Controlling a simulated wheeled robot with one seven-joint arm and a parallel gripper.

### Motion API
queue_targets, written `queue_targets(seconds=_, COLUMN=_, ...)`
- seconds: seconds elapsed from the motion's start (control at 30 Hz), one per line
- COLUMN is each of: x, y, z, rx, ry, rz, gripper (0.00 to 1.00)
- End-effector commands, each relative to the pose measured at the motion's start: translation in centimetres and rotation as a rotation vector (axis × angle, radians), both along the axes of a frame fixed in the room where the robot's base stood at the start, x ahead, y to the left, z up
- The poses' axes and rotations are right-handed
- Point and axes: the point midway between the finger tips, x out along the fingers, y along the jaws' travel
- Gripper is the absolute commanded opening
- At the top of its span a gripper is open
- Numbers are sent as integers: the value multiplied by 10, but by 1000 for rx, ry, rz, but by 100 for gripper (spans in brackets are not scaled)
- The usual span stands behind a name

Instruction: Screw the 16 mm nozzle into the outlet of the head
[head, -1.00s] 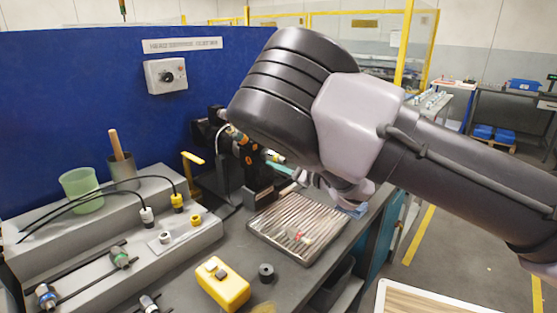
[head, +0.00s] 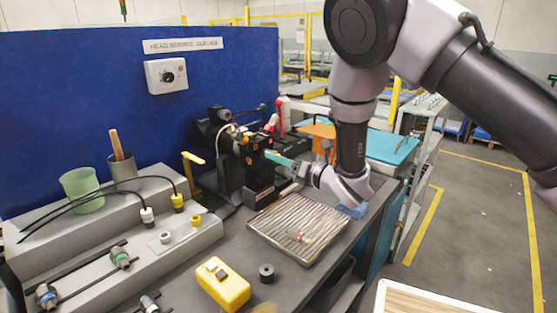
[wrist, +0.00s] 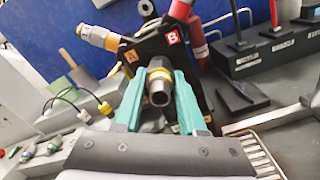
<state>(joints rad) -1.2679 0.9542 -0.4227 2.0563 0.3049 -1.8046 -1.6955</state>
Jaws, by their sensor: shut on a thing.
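The nozzle's open end faces the wrist camera. Beyond it stands the black head (wrist: 146,46), with an orange "A" label and a red "B" label. The nozzle is in line with the head's front; whether it is seated in the outlet is hidden by the nozzle and fingers. In the head view my gripper (head: 275,158) reaches left to the front of the head (head: 256,160), and the nozzle is hard to make out there.
A ribbed tray (head: 282,247) lies below my gripper, with a small red-and-white part on it. A yellow box (head: 223,286) and a black ring (head: 266,272) sit in front. A grey stepped stand (head: 150,262) with cables and fittings is left. A blue panel (head: 90,110) stands behind.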

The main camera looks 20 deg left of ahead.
Motion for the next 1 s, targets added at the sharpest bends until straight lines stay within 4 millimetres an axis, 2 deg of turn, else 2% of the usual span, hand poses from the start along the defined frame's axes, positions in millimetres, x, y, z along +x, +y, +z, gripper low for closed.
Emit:
queue_targets(seconds=0.37, x=0, y=0, z=-1, rx=16, ry=62, rz=0, gripper=0)
queue_targets(seconds=0.47, x=1, y=-1, z=-1, rx=61, ry=211, rz=-3, gripper=0)
queue_targets(seconds=0.8, x=1, y=-1, z=-1, rx=255, ry=885, rz=-1, gripper=0)
queue_targets(seconds=0.9, x=0, y=0, z=-2, rx=287, ry=999, rz=1, gripper=0)
queue_targets(seconds=1.0, x=-1, y=1, z=-2, rx=296, ry=1037, rz=2, gripper=0)
